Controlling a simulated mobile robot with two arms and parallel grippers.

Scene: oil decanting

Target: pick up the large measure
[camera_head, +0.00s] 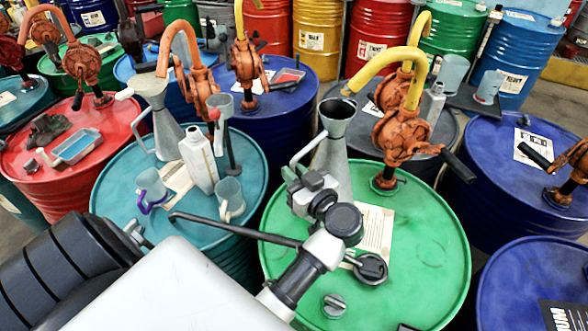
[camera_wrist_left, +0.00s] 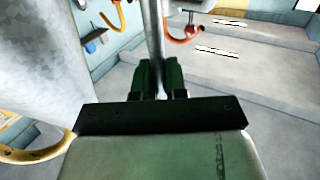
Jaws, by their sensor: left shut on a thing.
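A grey metal measure (camera_head: 336,155) with a wide flared mouth, a conical body and a long side handle appears over the green drum (camera_head: 430,262). My left gripper (camera_head: 303,178) is at the left side of this measure, shut on its handle. In the left wrist view, the green fingers (camera_wrist_left: 160,78) close around the upright grey handle bar (camera_wrist_left: 155,35), and the pale measure body (camera_wrist_left: 45,60) fills the left side. My wrist hides the measure's base, so I cannot tell whether it touches the drum. My right gripper is not in view.
A similar measure (camera_head: 157,112), a white bottle (camera_head: 199,160) and clear jugs stand on the teal drum (camera_head: 118,197). An orange pump (camera_head: 398,130) with a yellow spout rises close right of the held measure. A black cap (camera_head: 371,268) lies on the green drum.

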